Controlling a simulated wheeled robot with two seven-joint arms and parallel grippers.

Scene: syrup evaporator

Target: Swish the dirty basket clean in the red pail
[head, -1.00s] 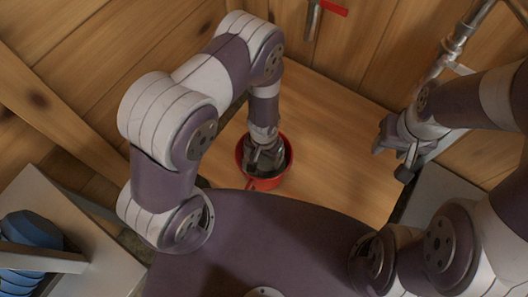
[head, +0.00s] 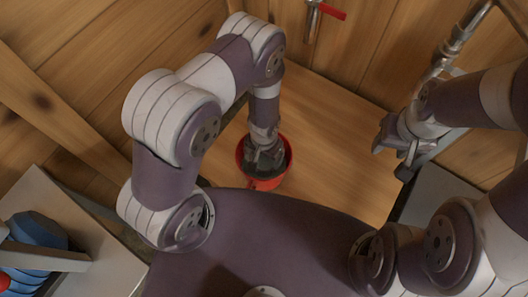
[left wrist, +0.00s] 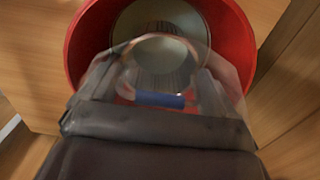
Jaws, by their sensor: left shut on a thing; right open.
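The red pail (head: 289,163) stands on the wooden floor in the middle of the head view. My left gripper (head: 264,160) points down into its mouth and hides most of the inside. In the left wrist view the pail's red wall (left wrist: 238,40) surrounds a round metal basket (left wrist: 125,25) with a pale bottom. My left gripper (left wrist: 160,80) is shut at the basket's blue grip (left wrist: 160,99). The fingers look blurred, and I cannot tell how dirty the basket is. My right gripper (head: 392,158) is open and empty, to the right of the pail.
A tap with a red lever (head: 332,11) is on the back wall. A metal pipe (head: 447,52) runs behind my right arm. Blue stacked bowls (head: 38,230) sit on a pale stand at the left. The floor right of the pail is clear.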

